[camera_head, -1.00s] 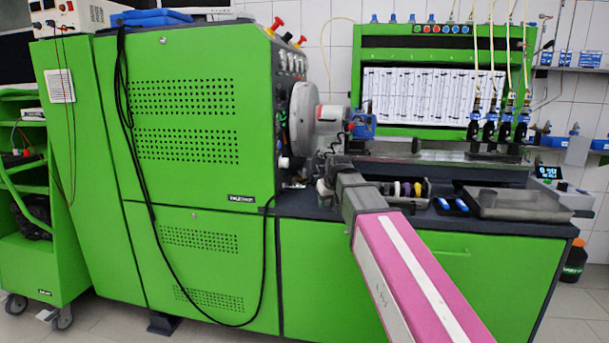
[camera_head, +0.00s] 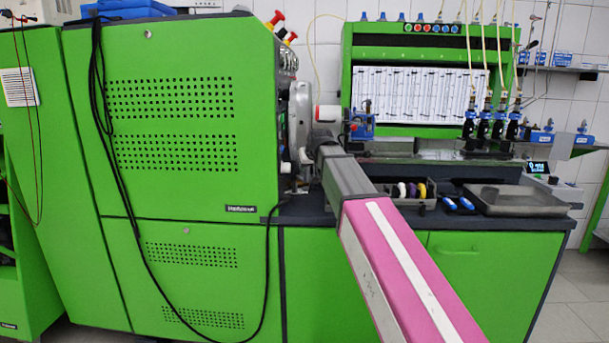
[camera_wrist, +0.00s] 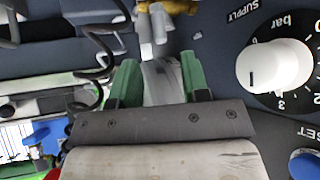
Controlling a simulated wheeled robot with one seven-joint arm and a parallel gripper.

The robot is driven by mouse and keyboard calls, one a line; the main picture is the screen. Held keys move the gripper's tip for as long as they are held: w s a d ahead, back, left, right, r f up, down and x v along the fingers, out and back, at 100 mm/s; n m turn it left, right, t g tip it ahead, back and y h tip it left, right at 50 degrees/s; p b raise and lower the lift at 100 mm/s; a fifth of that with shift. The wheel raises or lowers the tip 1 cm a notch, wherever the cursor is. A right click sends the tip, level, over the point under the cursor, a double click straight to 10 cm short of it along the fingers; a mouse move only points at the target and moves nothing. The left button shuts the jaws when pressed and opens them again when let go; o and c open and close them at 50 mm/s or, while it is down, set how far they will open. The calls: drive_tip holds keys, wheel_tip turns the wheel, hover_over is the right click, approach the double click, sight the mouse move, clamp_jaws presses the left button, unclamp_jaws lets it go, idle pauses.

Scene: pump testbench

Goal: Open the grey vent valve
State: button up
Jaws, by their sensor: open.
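My gripper (camera_wrist: 159,66) shows in the wrist view with two green fingers spread apart. A pale grey curved part (camera_wrist: 162,84) lies between the fingers, with a narrow light grey piece (camera_wrist: 147,50) just beyond it. These may be the grey vent valve's handle, but I cannot tell for sure. I cannot tell whether the fingers touch it. A brass fitting (camera_wrist: 176,5) sits just past the fingertips at the top edge. In the head view my arm reaches to the right side of the green cabinet (camera_head: 190,120), and my fingers cannot be made out there.
A white bar knob (camera_wrist: 275,66) on the dark panel is close right of my gripper. A blue button (camera_wrist: 304,165) sits at the lower right. A dark coiled cable (camera_wrist: 98,60) is on the left. A metal tray (camera_head: 515,200) stands on the bench at right.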

sight(305, 173)
drive_tip(key=x, duration=0.6)
drive_tip(key=shift+w+a+f, duration=0.15)
drive_tip(key=shift+w+f, duration=0.1)
drive_tip(key=shift+f, duration=0.05)
clamp_jaws()
